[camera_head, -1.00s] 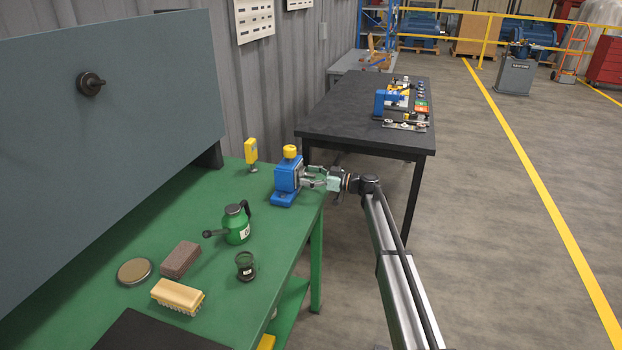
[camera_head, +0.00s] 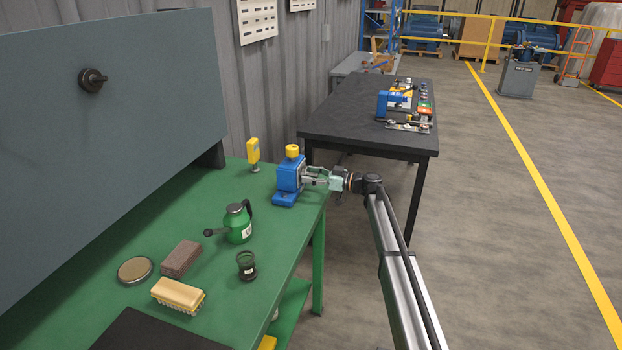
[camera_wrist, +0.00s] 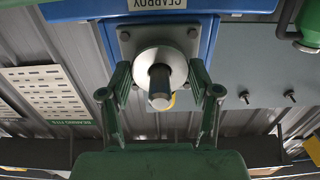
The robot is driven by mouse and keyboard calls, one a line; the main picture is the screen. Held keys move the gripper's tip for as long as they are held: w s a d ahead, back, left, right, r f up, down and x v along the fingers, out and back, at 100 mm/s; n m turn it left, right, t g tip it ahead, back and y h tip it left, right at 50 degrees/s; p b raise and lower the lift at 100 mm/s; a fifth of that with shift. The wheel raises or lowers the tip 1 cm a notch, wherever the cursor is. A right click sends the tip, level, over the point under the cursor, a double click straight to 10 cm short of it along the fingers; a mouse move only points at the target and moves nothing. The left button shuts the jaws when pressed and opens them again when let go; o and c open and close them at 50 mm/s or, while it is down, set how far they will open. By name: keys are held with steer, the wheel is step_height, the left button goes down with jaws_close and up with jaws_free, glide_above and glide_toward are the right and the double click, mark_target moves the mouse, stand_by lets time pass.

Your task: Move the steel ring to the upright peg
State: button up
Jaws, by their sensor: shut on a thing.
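The steel ring (camera_wrist: 147,57) is a pale metal disc around the dark shaft (camera_wrist: 160,92) on the front of the blue gearbox (camera_head: 288,176). In the wrist view the blue gearbox housing (camera_wrist: 207,32) and its square plate are behind the ring. My gripper (camera_wrist: 160,76) has one finger on each side of the ring and is shut on it. In the head view my gripper (camera_head: 312,175) reaches the gearbox from the right; the ring is too small to make out there. I cannot pick out the upright peg with certainty.
The gearbox stands at the right edge of the green bench (camera_head: 110,240).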

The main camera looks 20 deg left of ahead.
steer(key=shift+d, duration=0.1)
steer(key=d+b, duration=0.5)
steer(key=d, duration=0.3)
steer(key=shift+w+d, duration=0.15)
steer(key=shift+w, duration=0.3)
stand_by(0.4)
stand_by(1.1)
